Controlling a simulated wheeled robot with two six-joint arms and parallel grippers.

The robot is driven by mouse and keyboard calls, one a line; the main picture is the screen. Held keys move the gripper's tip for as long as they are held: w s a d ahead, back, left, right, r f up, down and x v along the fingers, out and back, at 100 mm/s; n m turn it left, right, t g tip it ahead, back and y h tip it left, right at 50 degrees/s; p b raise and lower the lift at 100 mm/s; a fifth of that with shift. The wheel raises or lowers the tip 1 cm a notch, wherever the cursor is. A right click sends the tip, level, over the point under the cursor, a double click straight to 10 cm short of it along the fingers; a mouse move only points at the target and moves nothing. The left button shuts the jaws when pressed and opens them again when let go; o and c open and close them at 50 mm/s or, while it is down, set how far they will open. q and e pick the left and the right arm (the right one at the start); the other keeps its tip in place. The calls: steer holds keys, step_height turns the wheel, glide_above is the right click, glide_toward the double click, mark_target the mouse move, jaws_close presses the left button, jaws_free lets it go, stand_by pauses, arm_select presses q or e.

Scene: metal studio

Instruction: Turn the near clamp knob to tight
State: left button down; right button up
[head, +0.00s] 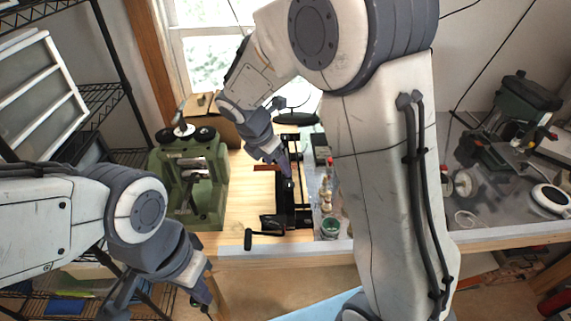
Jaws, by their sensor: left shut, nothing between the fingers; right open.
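A black clamp fixture (306,190) stands on the wooden bench, running from front to back, with a black crank-like handle (264,233) at its near end. A reddish-brown bar (267,168) sticks out to its left. I cannot clearly pick out the near clamp knob or its setting; the gripper may partly hide it. My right gripper (287,177) reaches down over the middle of the fixture, its fingers pointing down and open. I cannot tell whether they touch anything. My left gripper (205,303) is shut and empty, low in front of the bench edge, away from the fixture.
A green machine (207,190) stands left of the fixture, with a cardboard box (222,125) behind it. Small bottles and a green-topped jar (331,228) stand close on the fixture's right. My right arm covers much of the middle. Another machine (510,130) stands far right.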

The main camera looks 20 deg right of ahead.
mark_target(289, 184)
steer(key=x, duration=1)
steer(key=shift+d+f+p, duration=0.2)
steer(key=shift+p, duration=0.1)
jaws_close()
